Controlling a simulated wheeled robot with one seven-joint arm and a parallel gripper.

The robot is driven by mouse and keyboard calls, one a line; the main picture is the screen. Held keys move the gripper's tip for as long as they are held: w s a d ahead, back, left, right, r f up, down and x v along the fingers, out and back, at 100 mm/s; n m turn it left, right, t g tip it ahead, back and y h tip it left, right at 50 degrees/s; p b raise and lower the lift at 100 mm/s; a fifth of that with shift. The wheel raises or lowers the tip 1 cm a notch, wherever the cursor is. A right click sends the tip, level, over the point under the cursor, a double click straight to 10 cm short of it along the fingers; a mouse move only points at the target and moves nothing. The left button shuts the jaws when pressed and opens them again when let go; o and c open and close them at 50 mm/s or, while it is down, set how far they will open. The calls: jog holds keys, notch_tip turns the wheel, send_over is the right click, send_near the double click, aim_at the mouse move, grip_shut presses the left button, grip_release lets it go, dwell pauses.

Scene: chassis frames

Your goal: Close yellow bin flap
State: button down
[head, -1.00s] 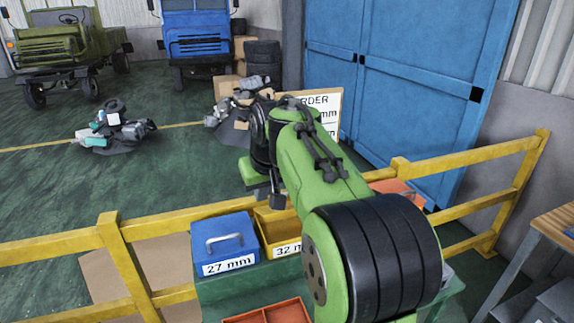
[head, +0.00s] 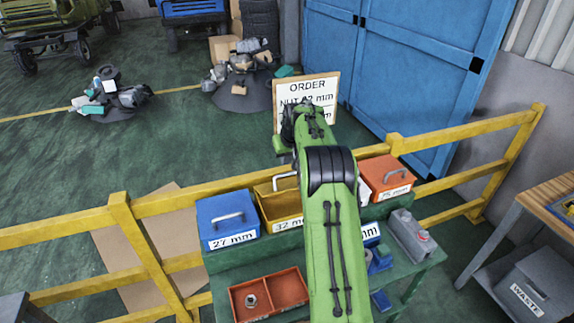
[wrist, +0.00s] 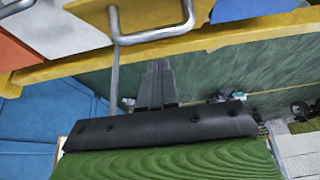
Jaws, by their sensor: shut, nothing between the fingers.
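The yellow bin (head: 281,209), labelled 32 mm, stands between the blue bin and my arm in the head view. Its flap appears raised at the back, with a grey handle (head: 286,180) at its upper edge; my arm covers part of that area. In the wrist view the yellow bin (wrist: 190,14) is at the top edge and its bent metal handle (wrist: 155,37) hangs close above the fingertips. My gripper (wrist: 158,66) is shut and empty, apparently apart from the handle. In the head view the fingers are hidden behind my arm.
The blue bin (head: 227,220) is left of the yellow one and an orange bin (head: 387,178) is right. A red tray (head: 268,296) and grey canister (head: 412,235) are on the green stand. A yellow rail (head: 160,205) runs behind.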

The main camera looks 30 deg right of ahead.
aim_at(287, 174)
jog(key=shift+s+a+f, duration=0.1)
jog(key=shift+s+f, duration=0.2)
jog(key=shift+f, duration=0.35)
jog(key=shift+s+a+f, duration=0.1)
jog(key=shift+s+f, duration=0.15)
jog(key=shift+f, duration=0.35)
jog(key=shift+s+f+b, duration=0.15)
jog(key=shift+f+b, duration=0.3)
jog(key=shift+b, duration=0.65)
jog(key=shift+s+a+t+b, duration=0.1)
jog(key=shift+s+t+b, duration=0.2)
jog(key=shift+b, duration=0.1)
jog(key=shift+f+b, duration=0.1)
jog(key=shift+b, duration=0.3)
